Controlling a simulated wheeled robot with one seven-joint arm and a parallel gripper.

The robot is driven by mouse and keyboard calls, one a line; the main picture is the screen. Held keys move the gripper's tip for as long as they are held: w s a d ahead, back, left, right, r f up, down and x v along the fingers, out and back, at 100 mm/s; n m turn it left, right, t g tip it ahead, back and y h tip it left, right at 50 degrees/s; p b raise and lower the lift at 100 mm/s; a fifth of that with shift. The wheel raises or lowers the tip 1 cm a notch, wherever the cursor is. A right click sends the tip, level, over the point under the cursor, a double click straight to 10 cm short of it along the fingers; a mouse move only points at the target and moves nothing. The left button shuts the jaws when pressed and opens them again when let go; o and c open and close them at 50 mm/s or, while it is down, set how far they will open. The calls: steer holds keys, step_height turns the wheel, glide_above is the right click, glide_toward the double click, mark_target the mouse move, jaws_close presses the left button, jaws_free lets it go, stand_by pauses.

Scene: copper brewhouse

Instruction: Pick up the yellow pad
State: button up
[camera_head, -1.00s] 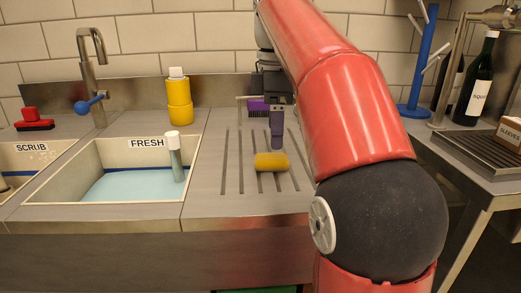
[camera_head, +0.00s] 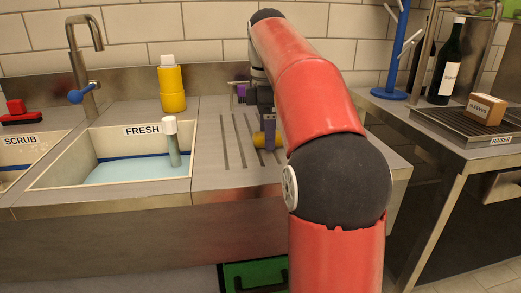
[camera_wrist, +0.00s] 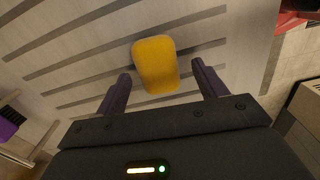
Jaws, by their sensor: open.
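The yellow pad (camera_wrist: 156,64) lies on the grooved metal drainboard (camera_head: 208,160), right of the basin marked FRESH. In the wrist view it sits ahead of and between the two purple fingers of my gripper (camera_wrist: 165,87), with a gap on each side. My gripper is open and empty. In the head view my gripper (camera_head: 266,140) is low over the drainboard at the pad (camera_head: 259,140), and my arm and fingers hide part of the pad.
The FRESH basin (camera_head: 110,148) holds water and a white-capped tube (camera_head: 171,142). A yellow bottle (camera_head: 172,85) stands behind it. A purple brush (camera_wrist: 10,122) is at the left in the wrist view. Right are a blue rack (camera_head: 403,50), a dark bottle (camera_head: 446,65) and a SLEEVES box (camera_head: 484,109).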

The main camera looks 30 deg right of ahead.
steer(key=shift+w+d+f, duration=0.1)
steer(key=shift+f, duration=0.5)
steer(key=shift+r, duration=0.15)
steer(key=c, duration=1.1)
steer(key=shift+r, duration=0.1)
